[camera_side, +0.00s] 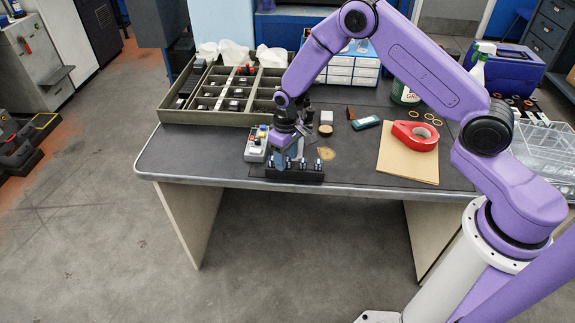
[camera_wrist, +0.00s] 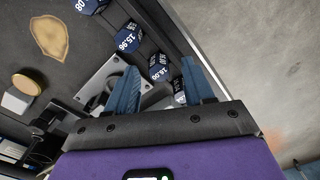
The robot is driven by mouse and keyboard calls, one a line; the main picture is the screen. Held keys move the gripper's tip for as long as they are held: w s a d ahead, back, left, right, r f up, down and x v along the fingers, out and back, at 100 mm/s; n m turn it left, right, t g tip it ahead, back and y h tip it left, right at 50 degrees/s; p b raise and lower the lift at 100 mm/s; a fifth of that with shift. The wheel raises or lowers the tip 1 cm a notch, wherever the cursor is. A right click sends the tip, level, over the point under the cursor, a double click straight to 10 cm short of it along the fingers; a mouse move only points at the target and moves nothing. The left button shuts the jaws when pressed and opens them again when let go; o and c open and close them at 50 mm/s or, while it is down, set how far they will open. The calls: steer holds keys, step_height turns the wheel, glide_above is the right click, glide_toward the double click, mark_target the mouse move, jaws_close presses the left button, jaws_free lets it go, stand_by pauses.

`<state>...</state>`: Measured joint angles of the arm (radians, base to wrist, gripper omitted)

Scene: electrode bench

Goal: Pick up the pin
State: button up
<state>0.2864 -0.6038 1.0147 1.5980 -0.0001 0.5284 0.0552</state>
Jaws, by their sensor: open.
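A dark rack (camera_side: 290,174) stands near the table's front edge in the side view, with several short pins in it. In the wrist view the pins have blue caps with white numbers. One blue-capped pin (camera_wrist: 160,70) appears between my fingertips, and another pin marked 15.98 (camera_wrist: 127,38) is further up. A third cap (camera_wrist: 90,5) is cut by the top edge. A further pin (camera_wrist: 180,97) is partly hidden by my right finger. My gripper (camera_wrist: 160,65) is open, fingers pointing down over the rack; it also shows in the side view (camera_side: 288,158). I cannot tell whether a finger touches a pin.
A small device with colored buttons (camera_side: 256,143) stands just left of my gripper. A divided tray (camera_side: 215,118) is behind it. The table edge is close in front.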

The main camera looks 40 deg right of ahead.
jaws_close()
steer(key=shift+r, duration=0.1)
